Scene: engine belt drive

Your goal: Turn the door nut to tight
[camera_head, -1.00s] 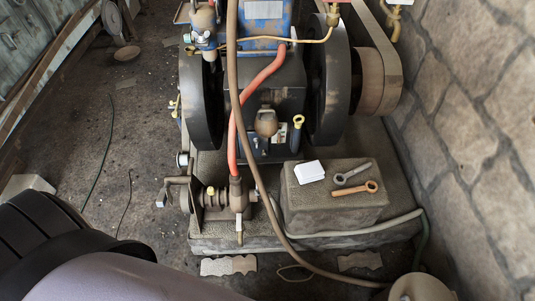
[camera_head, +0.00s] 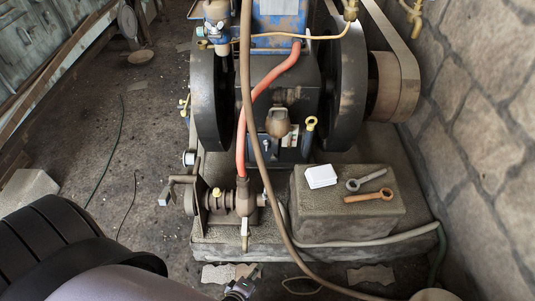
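The engine (camera_head: 285,80) stands in the middle between two dark flywheels, one at the left (camera_head: 211,95) and one at the right (camera_head: 343,90). I cannot tell for sure which part is the door nut. A rounded brown fitting (camera_head: 277,123) sits on the engine's front, with a yellow-topped part (camera_head: 311,123) to its right. A grey ring spanner (camera_head: 366,180) and a rusty orange ring spanner (camera_head: 370,197) lie side by side on a stone block. My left gripper (camera_head: 242,285) just shows at the bottom edge, well below the engine; its fingers are too small to read. My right gripper is out of view.
A red hose (camera_head: 250,115) and a long brown hose (camera_head: 262,170) hang across the engine's front. A crank and valve assembly (camera_head: 225,200) stands at the lower left. A stone wall (camera_head: 480,130) closes the right side.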

